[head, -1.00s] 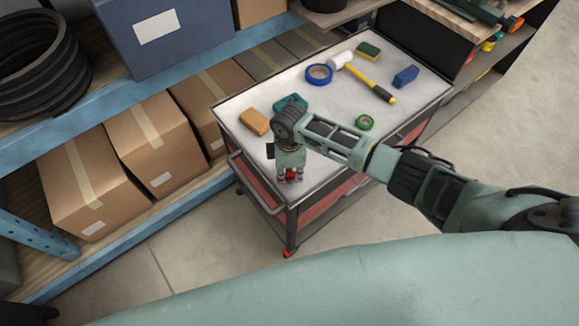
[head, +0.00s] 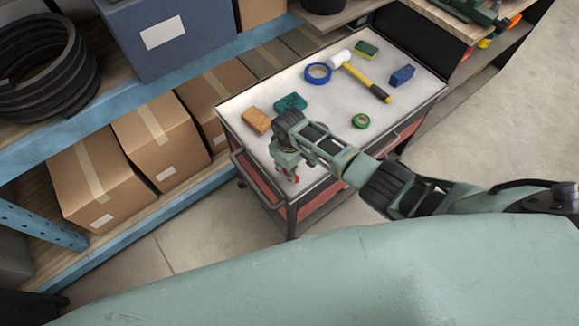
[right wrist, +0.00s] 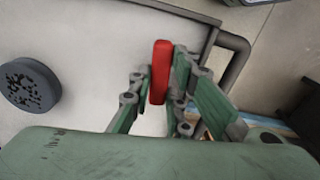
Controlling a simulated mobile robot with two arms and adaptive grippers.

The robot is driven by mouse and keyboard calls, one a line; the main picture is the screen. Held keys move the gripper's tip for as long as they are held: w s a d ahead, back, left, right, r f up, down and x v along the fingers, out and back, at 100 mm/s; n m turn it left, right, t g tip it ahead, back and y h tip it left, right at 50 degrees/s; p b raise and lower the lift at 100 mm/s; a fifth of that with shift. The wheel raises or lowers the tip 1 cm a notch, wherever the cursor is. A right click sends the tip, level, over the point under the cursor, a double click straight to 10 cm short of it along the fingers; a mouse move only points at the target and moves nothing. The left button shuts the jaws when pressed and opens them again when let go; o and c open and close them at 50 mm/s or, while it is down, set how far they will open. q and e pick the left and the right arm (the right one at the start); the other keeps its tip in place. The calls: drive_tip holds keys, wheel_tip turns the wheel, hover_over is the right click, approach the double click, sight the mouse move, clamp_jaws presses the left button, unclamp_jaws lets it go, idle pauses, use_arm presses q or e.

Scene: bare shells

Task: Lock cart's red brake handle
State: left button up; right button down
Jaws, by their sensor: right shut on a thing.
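The cart (head: 335,187) has a pale top and dark rails. Its red brake handle (right wrist: 160,71) is a short red bar in the right wrist view, standing between my right gripper's fingers. In the head view only small bits of red show at the near left corner of the cart top, below my right gripper (head: 286,174). My right gripper is shut on the handle, and its fingers and wrist hide most of it in the head view. My left gripper is not in view.
The cart top holds an orange-brown block (head: 257,121), a teal item (head: 290,103), blue tape (head: 317,73), green tape (head: 361,121), a hammer (head: 367,79), a sponge (head: 367,49) and a blue block (head: 402,75). A shelf with cardboard boxes (head: 100,185) stands left. Clear floor lies right.

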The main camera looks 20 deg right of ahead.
drive_tip(key=shift+r+m, duration=0.1)
drive_tip(key=shift+m, duration=0.5)
drive_tip(key=shift+w, duration=0.1)
drive_tip(key=c, duration=1.6)
unclamp_jaws()
drive_tip(key=shift+c, duration=0.2)
wheel_tip(320, 180, up, 12)
